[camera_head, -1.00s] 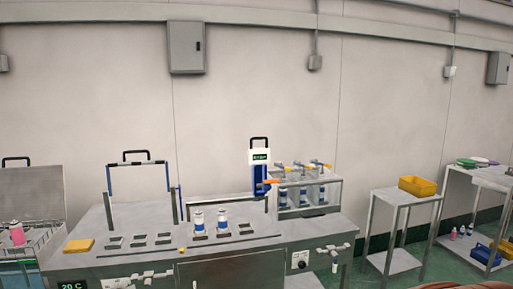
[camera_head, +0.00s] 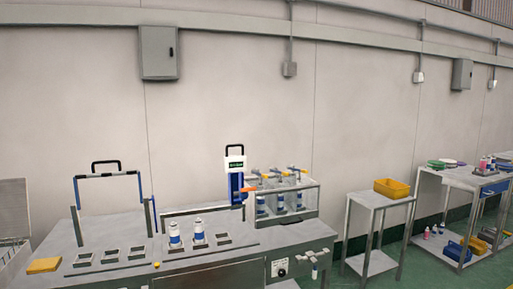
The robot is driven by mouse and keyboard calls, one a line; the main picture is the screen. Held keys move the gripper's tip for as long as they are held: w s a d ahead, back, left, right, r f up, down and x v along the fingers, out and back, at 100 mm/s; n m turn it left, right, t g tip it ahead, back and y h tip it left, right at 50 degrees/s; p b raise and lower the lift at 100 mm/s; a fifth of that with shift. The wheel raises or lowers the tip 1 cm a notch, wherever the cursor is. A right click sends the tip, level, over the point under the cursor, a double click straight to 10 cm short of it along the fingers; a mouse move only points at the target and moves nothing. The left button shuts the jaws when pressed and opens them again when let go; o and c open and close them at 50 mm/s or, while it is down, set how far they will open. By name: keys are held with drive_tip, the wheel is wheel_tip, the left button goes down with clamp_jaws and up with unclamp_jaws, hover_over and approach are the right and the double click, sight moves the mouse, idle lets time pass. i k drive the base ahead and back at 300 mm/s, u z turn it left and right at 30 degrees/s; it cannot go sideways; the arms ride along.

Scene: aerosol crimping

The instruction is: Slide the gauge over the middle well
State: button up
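One row of square wells holds two white-and-blue cans, a left can (camera_head: 175,234) and a middle can (camera_head: 198,231); the right well (camera_head: 222,239) looks empty. A second row to the left has several empty wells, with its middle well (camera_head: 110,256) bare. The gauge is behind and right of the cans, not above them. My gripper is not in view.
A blue-and-black hoop frame (camera_head: 108,176) rises over the left wells. A yellow block (camera_head: 44,265) lies at the bench's left. A clear-sided rack (camera_head: 283,199) with blue-banded cans stands at the right. A side table with a yellow bin (camera_head: 391,188) stands farther right.

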sight(235, 165)
drive_tip(key=z, duration=0.95)
drive_tip(key=i, duration=3.05)
drive_tip(key=u, duration=2.35)
